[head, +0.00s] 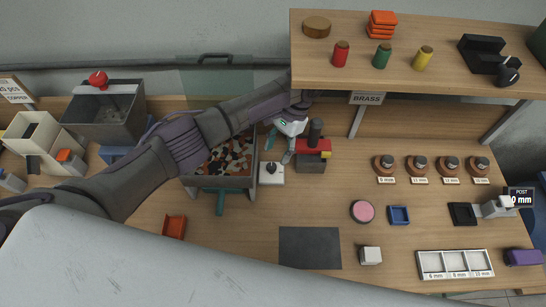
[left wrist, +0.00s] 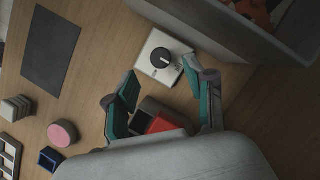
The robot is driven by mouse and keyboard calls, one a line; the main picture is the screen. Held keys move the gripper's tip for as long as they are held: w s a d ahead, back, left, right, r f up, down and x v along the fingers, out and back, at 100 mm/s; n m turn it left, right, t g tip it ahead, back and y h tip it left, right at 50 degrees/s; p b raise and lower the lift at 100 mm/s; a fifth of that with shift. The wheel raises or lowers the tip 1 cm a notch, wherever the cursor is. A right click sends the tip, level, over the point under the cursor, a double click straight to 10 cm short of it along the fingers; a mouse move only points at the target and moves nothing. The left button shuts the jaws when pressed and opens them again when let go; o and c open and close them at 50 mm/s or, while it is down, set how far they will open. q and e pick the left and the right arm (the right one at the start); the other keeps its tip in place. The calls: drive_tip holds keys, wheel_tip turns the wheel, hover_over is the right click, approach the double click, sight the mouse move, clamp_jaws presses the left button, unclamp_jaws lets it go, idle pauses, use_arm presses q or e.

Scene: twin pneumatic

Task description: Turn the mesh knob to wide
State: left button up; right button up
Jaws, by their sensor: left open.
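The mesh knob is a round black knob (head: 271,168) with a white pointer line, on a small white box (head: 277,180) on the bench. In the left wrist view, the knob (left wrist: 161,57) sits just beyond my fingertips. The small lettering on its box (left wrist: 172,76) is too blurred to read. My left gripper (head: 279,148) is open, its teal fingers spread apart near the knob's box. The left wrist view shows the gripper (left wrist: 159,77) empty between its tips. My right gripper is in neither view.
A bin of mixed pieces (head: 240,183) stands left of the knob's box. A red-and-dark block (head: 311,160) is close on its right. A wooden shelf (head: 410,80) overhangs behind. A dark mat (head: 310,248) lies in front, with bare bench around it.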

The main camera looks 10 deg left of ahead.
sight(272, 166)
use_arm(q)
drive_tip(key=p+x, duration=0.1)
drive_tip(key=x, duration=0.4)
drive_tip(key=shift+s+a+f, duration=0.1)
drive_tip(key=shift+a+f, duration=0.05)
drive_tip(key=shift+f, duration=0.05)
clamp_jaws()
